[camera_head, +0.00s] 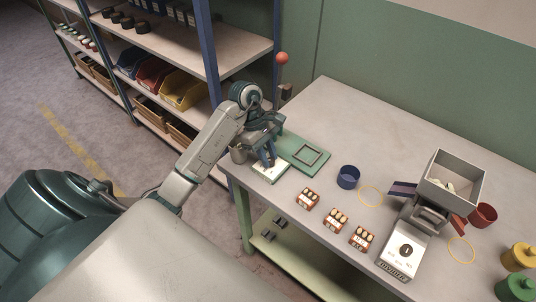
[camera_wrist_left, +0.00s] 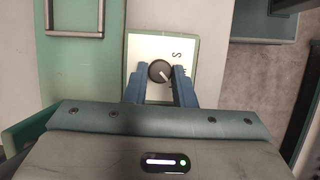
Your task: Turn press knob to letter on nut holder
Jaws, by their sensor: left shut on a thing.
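My left gripper (camera_head: 268,160) points down at the white dial plate (camera_head: 272,174) on the front corner of the green press base (camera_head: 308,155). In the left wrist view its two blue fingers (camera_wrist_left: 161,80) are closed on either side of the dark round press knob (camera_wrist_left: 159,71). The knob's pale pointer mark slants to the lower right. A letter S shows on the plate (camera_wrist_left: 150,45); a finger partly hides other lettering. Three small orange-and-white nut holders (camera_head: 335,219) sit in a row on the table; their letters are too small to read. My right gripper is not seen.
The press lever has a red ball (camera_head: 282,58). The table's back is clear. Shelves (camera_head: 165,45) stand behind left.

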